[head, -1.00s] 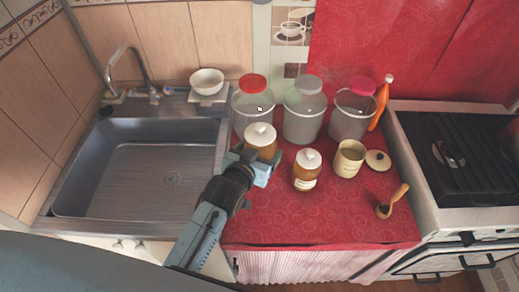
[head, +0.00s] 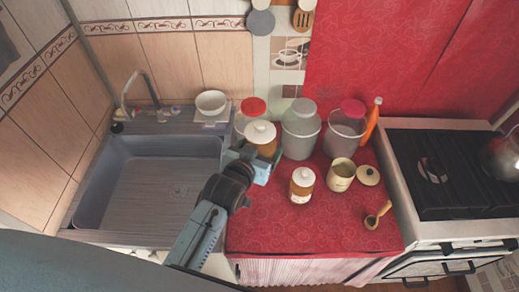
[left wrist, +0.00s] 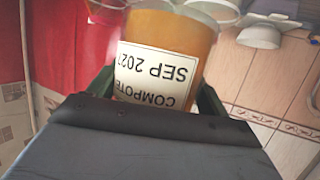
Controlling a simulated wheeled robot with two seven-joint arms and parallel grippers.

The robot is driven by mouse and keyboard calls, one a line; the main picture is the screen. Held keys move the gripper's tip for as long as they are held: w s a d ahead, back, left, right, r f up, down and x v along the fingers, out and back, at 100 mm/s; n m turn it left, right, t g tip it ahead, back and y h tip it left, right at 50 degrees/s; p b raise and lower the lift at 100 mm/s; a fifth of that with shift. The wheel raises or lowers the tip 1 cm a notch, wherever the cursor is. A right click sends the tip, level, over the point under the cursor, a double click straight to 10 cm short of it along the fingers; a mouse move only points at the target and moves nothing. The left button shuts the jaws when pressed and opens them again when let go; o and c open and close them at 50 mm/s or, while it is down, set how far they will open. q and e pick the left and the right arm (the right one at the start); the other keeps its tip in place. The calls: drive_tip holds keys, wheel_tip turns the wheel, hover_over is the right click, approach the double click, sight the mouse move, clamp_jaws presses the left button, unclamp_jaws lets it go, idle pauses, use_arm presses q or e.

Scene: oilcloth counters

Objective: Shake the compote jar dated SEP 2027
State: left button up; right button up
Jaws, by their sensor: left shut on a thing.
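An amber compote jar with a white lid (head: 261,133) is held in my left gripper (head: 255,164), above the back left of the red counter. In the left wrist view the jar (left wrist: 172,30) shows amber contents and a white label (left wrist: 155,76), upside down, reading COMPOTE and SEP 202; its last digit is hard to make out. The green fingers are at both sides of the jar. A second amber jar with a white lid (head: 302,185) stands on the counter to the right; its label is unreadable. My right gripper is not in view.
Large clear canisters with red (head: 254,106), grey (head: 301,130) and pink (head: 345,128) lids stand behind. A cream pot (head: 341,175), its loose lid (head: 368,176) and a wooden utensil (head: 377,215) lie right. The counter's front (head: 290,232) is clear; the sink (head: 150,190) is left.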

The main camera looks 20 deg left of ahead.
use_arm(q)
wheel_tip(320, 180, down, 11)
drive_tip(key=b, duration=0.7)
drive_tip(key=shift+w+r, duration=0.1)
wheel_tip(320, 180, up, 6)
drive_tip(key=p, duration=0.6)
wheel_tip(320, 180, up, 5)
drive_tip(key=shift+p, duration=0.45)
